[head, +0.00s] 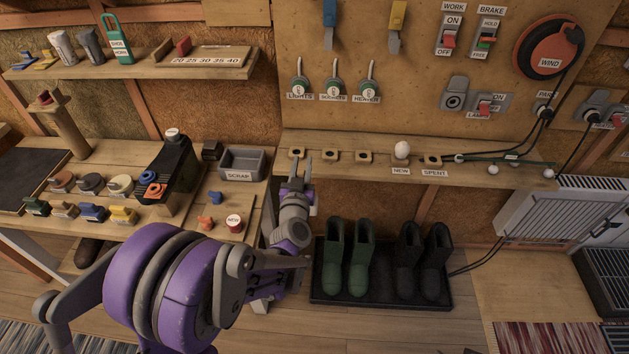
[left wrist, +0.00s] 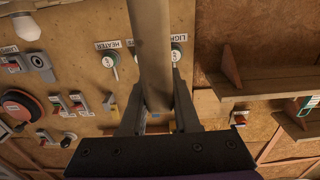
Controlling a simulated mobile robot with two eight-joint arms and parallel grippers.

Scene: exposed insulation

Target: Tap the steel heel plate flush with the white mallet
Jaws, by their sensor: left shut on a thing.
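My left gripper (head: 297,182) is in front of the right shelf's left end, left of the boots. In the left wrist view its two fingers (left wrist: 157,112) are shut on a pale tan rod (left wrist: 150,45), which runs up out of the picture. I cannot tell whether the rod is the white mallet's handle. No mallet head shows clearly. I cannot make out the steel heel plate in either view. A pair of green boots (head: 347,262) and a pair of black boots (head: 423,262) stand upright on a dark tray (head: 385,300). My right gripper is out of view.
The right shelf (head: 480,175) bears several sockets and a white bulb (head: 402,149). Switches and a red reel (head: 550,48) are on the wall above. The left bench holds tins (head: 90,183), a grey scrap bin (head: 243,163) and a wooden post (head: 66,128). A heater (head: 550,215) stands right.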

